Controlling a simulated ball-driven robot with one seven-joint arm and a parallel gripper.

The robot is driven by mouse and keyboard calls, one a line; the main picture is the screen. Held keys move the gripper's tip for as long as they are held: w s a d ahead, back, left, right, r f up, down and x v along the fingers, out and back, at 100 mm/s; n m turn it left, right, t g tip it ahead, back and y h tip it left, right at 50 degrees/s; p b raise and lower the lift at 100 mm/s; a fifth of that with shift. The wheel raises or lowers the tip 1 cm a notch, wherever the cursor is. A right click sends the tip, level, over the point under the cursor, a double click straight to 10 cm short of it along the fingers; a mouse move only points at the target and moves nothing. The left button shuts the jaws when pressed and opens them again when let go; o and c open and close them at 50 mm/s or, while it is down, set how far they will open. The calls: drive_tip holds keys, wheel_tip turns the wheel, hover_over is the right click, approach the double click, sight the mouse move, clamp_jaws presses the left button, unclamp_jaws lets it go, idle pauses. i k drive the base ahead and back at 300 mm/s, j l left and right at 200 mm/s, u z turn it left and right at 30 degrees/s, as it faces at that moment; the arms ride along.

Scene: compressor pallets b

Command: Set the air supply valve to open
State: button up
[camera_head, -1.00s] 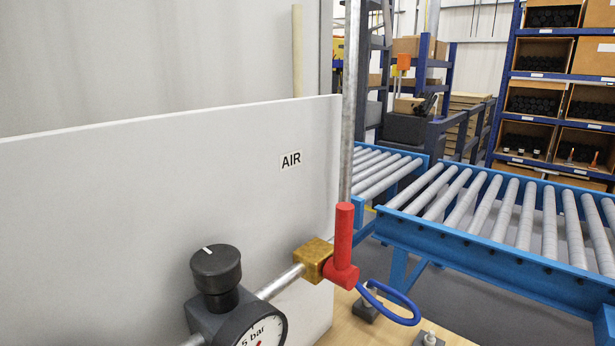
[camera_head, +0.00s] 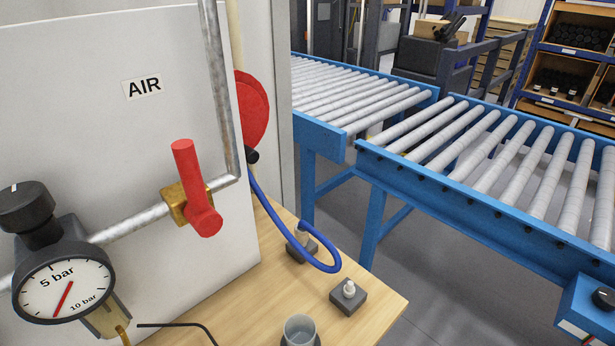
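The air supply valve has a red lever handle (camera_head: 187,168) on a brass body (camera_head: 177,203), set in a grey metal pipe on a white panel. The handle points up, across the near-horizontal pipe run, with its red hub at the lower end. An AIR label (camera_head: 143,88) is on the panel above. A round gauge (camera_head: 64,283) marked 5 bar and 10 bar, with a red needle, sits on the pipe to the left, below a black knob (camera_head: 25,206). My gripper is not in view.
A wooden bench top (camera_head: 320,270) below holds a clear cup (camera_head: 299,331) and small grey blocks with fittings. A blue hose (camera_head: 300,240) loops beside the panel, near a red disc (camera_head: 252,108). Blue roller conveyors (camera_head: 450,215) stand to the right, with grey floor beneath.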

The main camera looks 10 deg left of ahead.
sight(202, 217)
drive_tip(key=i+l+u, duration=0.15)
drive_tip(key=l+u, duration=0.15)
drive_tip(key=l, duration=0.75)
drive_tip(key=l+u, duration=0.3)
drive_tip(key=l, duration=0.7)
drive_tip(key=u, duration=1.05)
drive_tip(key=i+l, duration=0.05)
